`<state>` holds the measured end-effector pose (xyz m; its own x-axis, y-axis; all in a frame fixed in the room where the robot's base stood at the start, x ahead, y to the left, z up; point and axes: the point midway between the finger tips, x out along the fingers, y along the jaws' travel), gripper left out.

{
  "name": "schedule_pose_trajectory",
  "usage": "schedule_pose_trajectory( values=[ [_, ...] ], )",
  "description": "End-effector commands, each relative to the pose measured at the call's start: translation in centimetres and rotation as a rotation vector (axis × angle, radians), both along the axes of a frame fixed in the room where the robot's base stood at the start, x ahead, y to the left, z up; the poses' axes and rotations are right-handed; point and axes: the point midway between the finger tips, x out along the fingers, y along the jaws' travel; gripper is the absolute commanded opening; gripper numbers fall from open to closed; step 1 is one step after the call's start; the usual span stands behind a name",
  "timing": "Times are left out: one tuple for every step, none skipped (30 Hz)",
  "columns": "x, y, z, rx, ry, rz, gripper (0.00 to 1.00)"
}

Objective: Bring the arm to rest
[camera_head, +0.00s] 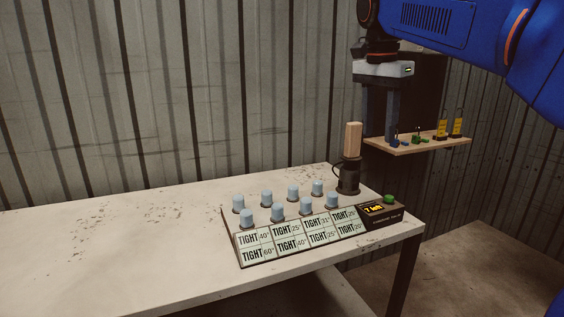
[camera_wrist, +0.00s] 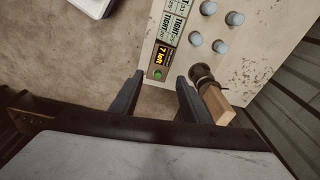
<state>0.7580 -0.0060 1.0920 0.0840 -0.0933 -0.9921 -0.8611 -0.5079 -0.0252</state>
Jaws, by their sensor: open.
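My blue arm (camera_head: 470,40) reaches in from the upper right in the head view. My gripper (camera_head: 380,128) hangs fingers-down above the right end of the table, in front of the small shelf from this view. In the wrist view my gripper (camera_wrist: 159,80) has its two dark fingers apart, with nothing between them. The device also shows in the wrist view (camera_wrist: 202,75).
The pale table (camera_head: 110,235) bears a board of "TIGHT" labels (camera_head: 290,244) with several blue-grey caps (camera_head: 278,210). A "7 left" display box (camera_head: 378,212) with a green button sits beside it. A wooden shelf (camera_head: 410,146) holds small coloured items. The table's left is clear.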

Motion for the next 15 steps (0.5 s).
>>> schedule_pose_trajectory(
  values=[
    [-0.6,-0.3,-0.4,0.001,-0.005,0.021,0.42],
    [-1.0,-0.4,-0.6,0.001,-0.007,0.034,0.42],
    [-1.5,-0.7,-1.0,0.002,-0.012,0.056,0.42],
    [-1.8,-0.8,-1.4,0.002,-0.014,0.072,0.42],
    [-2.3,-1.0,-1.7,0.002,-0.018,0.091,0.42],
    [-2.9,-1.3,-2.3,0.002,-0.024,0.117,0.42],
    [-3.5,-1.5,-2.7,0.002,-0.029,0.140,0.42],
    [-4.1,-1.7,-3.3,0.001,-0.034,0.164,0.42],
    [-5.0,-2.1,-4.1,0.001,-0.042,0.200,0.42],
    [-5.7,-2.3,-4.8,0.000,-0.048,0.228,0.42],
    [-6.4,-2.5,-5.5,0.000,-0.053,0.257,0.42],
    [-7.4,-2.8,-6.4,-0.002,-0.064,0.296,0.42],
    [-8.1,-3.1,-7.2,-0.004,-0.071,0.325,0.42],
    [-8.8,-3.3,-8.0,-0.006,-0.076,0.353,0.42],
    [-9.8,-3.6,-9.0,-0.009,-0.086,0.390,0.42]
  ],
)
